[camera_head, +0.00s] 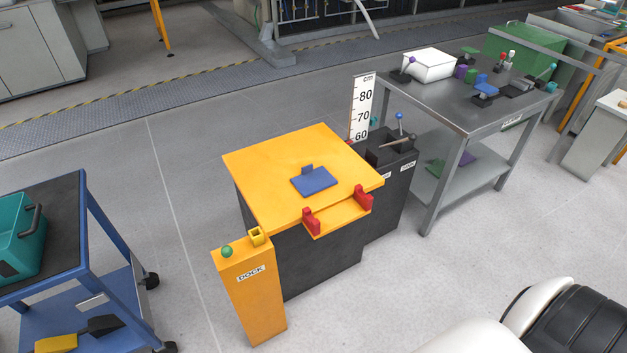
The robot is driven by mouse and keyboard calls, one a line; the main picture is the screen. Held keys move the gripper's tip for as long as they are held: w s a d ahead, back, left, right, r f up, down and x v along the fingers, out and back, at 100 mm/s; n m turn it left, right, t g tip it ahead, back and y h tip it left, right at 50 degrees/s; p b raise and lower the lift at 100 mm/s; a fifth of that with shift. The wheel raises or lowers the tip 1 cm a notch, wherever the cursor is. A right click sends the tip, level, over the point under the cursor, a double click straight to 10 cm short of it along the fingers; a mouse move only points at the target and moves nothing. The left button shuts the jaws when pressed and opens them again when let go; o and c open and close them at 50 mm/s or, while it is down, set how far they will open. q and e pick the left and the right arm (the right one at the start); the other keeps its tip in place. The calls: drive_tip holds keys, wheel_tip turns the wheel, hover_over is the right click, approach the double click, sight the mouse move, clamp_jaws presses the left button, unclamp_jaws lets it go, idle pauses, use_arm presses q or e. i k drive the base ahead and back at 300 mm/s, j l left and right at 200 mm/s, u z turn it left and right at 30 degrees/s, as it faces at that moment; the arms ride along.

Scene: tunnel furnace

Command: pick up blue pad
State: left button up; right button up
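The blue pad (315,183) lies flat on the yellow top (268,160) of a dark box-shaped stand, a little right of the picture's middle. A small upright blue tab rises from its back edge. Nothing touches or covers the pad. Neither of my grippers shows in the head view. A white and black part of my body is at the bottom right.
Two red brackets (311,221) stand at the yellow top's front edge. An orange DOCK post (252,290) stands in front. A grey metal table (455,108) with several items is behind right. A blue cart (110,300) is at left. Open floor lies between.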

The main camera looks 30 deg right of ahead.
sight(311, 182)
drive_tip(key=l+u, duration=0.15)
drive_tip(key=u, duration=0.3)
drive_tip(key=l+u, duration=0.15)
drive_tip(key=u, duration=0.25)
drive_tip(key=l+u, duration=0.15)
drive_tip(key=u, duration=0.3)
drive_tip(key=k+l+u, duration=0.45)
drive_tip(key=k+l, duration=0.2)
drive_tip(key=l, duration=0.4)
drive_tip(key=k+l+u, duration=0.5)
drive_tip(key=k+l, duration=0.25)
drive_tip(key=l, duration=0.1)
